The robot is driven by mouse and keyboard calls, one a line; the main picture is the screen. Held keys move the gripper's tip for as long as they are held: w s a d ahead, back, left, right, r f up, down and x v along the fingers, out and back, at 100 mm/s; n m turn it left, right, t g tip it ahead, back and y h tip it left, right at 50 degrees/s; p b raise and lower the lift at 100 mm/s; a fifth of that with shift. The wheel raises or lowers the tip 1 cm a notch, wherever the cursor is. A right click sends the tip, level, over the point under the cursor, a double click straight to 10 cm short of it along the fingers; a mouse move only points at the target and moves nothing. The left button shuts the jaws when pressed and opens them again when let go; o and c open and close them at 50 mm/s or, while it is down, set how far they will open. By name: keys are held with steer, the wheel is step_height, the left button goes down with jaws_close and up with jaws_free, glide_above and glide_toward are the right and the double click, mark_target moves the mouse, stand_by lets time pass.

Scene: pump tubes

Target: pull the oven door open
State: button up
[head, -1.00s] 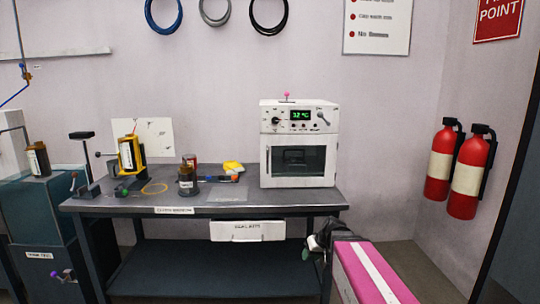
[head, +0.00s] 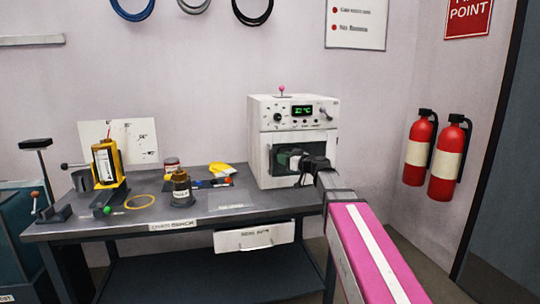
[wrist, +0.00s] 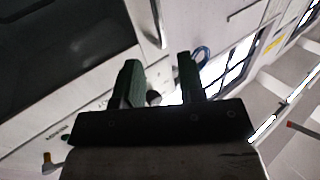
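The white oven (head: 262,112) stands at the right end of the bench, with a green display on its upper panel. Its door (head: 264,168) has a dark window and looks closed. My gripper (head: 303,162) is in front of the door's right part and hides some of the window and the right edge. In the wrist view the door's dark window (wrist: 55,45) fills the upper left. A thin metal bar, seemingly the handle (wrist: 158,22), lies just ahead of the fingers. My gripper (wrist: 160,78) shows there with its two green fingers apart and nothing held between them.
The bench (head: 120,226) carries a yellow device (head: 108,165), a small dark bottle (head: 181,188) and a yellow item (head: 221,168) left of the oven. Two red fire extinguishers (head: 447,160) hang on the right wall. Floor is visible right of the bench.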

steer(key=x, duration=0.8)
steer(key=shift+w+a, duration=0.2)
steer(key=shift+a, duration=0.1)
jaws_close()
